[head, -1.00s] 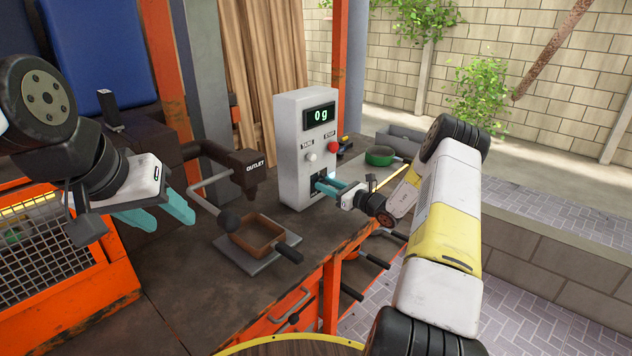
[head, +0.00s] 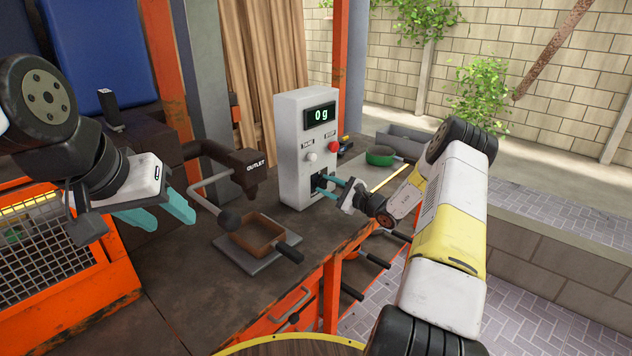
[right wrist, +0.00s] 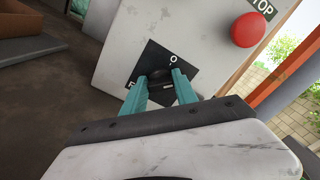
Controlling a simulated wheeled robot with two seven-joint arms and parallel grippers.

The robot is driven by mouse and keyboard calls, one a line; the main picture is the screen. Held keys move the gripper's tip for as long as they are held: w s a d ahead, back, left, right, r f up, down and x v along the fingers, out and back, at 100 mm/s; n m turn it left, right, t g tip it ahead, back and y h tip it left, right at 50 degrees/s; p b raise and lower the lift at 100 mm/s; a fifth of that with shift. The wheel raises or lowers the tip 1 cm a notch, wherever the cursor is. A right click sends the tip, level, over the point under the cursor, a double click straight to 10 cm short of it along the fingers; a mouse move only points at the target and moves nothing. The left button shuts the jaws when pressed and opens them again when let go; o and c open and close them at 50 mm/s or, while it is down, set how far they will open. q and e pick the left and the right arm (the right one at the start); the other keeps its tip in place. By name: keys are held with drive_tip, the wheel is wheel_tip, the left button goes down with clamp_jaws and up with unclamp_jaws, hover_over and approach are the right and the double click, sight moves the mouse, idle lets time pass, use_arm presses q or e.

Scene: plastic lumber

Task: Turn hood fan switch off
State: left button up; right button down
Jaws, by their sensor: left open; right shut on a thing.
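A black switch (right wrist: 157,74) sits on a black plate (right wrist: 146,62) low on the front of a white control box (head: 292,150). An "O" mark shows on the plate above the switch; other lettering at its lower left is partly hidden by a finger. My right gripper (right wrist: 160,80) has its teal fingers on either side of the switch and is shut on it. In the head view, my right gripper (head: 320,185) reaches the box from the right. My left gripper (head: 171,222) is open and empty at the left, above the bench, away from the box.
The box carries a "0 g" display (head: 320,115), a white button (head: 311,157) and a red stop button (head: 333,146). A brown tray (head: 258,236) on a grey plate and an outlet spout (head: 246,168) stand left of it. A green pan (head: 381,156) lies behind my right gripper.

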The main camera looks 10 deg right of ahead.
drive_tip(key=n, duration=0.4)
drive_tip(key=shift+f+n, duration=0.1)
drive_tip(key=shift+n, duration=0.2)
drive_tip(key=shift+f+n, duration=0.15)
drive_tip(key=shift+n, duration=2.05)
drive_tip(key=shift+s, duration=0.1)
drive_tip(key=c, duration=1)
unclamp_jaws()
drive_tip(key=shift+o, duration=0.2)
drive_tip(key=v, duration=0.7)
drive_tip(key=shift+s+d, duration=0.2)
drive_tip(key=shift+s, duration=0.1)
